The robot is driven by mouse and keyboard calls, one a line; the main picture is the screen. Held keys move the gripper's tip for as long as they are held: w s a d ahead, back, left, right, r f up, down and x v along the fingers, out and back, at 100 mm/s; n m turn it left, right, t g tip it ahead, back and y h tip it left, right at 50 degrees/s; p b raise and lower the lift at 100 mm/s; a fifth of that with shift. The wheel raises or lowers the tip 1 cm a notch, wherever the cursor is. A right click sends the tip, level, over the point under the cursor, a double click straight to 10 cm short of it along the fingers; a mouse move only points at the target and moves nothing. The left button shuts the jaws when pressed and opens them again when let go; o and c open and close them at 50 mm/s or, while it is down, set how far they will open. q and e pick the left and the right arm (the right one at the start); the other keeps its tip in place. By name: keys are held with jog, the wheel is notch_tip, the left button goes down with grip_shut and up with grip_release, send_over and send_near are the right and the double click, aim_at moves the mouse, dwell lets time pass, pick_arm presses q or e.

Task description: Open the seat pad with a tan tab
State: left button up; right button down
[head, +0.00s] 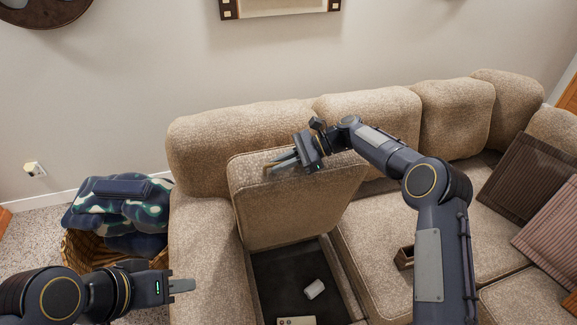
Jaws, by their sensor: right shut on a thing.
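The tan-brown seat pad (290,208) at the left end of the sofa is tilted up steeply, its top edge near the backrest. Below it a dark storage compartment (275,262) is exposed. My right gripper (281,161) is at the pad's upper edge, shut on the tan tab (270,167), which is mostly hidden by the fingers. My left gripper (182,286) is held low at the left, in front of the sofa arm and away from the pad. Its fingers overlap from this angle, so its opening does not show.
A small white object (314,289) and a pale flat object (297,321) lie in the compartment. A small brown box (404,257) sits on the middle seat. Striped cushions (528,178) lie at the right. A basket (85,250) with a patterned blanket stands left of the sofa.

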jog(key=shift+w+a, duration=0.1)
jog(key=shift+w, duration=0.2)
jog(key=c, duration=1.5)
grip_release()
jog(key=shift+r, duration=0.1)
jog(key=b+v, duration=0.1)
jog(key=v, duration=0.7)
